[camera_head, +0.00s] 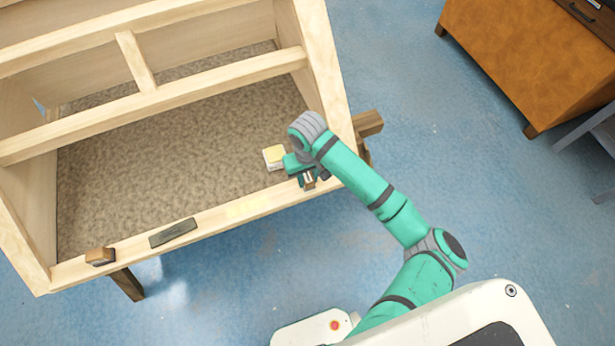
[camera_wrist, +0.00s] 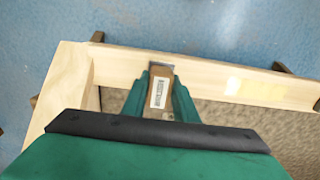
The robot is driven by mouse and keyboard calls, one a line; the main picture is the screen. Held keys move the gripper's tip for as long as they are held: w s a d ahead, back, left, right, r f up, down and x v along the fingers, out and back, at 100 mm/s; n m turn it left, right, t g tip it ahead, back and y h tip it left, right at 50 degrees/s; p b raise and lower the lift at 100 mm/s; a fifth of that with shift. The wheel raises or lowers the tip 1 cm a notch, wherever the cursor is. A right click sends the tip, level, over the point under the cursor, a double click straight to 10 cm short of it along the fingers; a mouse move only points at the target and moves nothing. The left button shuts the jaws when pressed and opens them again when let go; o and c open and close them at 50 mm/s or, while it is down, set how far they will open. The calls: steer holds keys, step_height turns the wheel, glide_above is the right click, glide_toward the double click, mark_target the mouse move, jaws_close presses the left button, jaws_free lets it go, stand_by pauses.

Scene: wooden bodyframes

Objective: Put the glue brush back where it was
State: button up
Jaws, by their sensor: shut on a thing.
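The glue brush (camera_wrist: 160,96) has a brown wooden body with a white barcode label. My gripper (camera_wrist: 160,100) is shut on it, with one green finger on each side. In the wrist view its far, dark end lies over the pale front rail; whether it touches cannot be told. In the head view my gripper (camera_head: 305,178) is over the right end of the front rail, and the brush (camera_head: 310,182) shows only as a small brown piece. A pale yellow patch (camera_head: 246,207) marks the rail to the left; it also shows in the wrist view (camera_wrist: 255,87).
A dark grey flat bar (camera_head: 173,232) and a brown block (camera_head: 100,256) lie on the front rail (camera_head: 215,220) further left. An orange-brown cabinet (camera_head: 530,60) stands at the upper right.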

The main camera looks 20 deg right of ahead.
mark_target(308, 177)
steer(key=o, duration=1)
steer(key=shift+o, duration=0.2)
step_height(308, 177, up, 12)
steer(key=shift+r, duration=0.15)
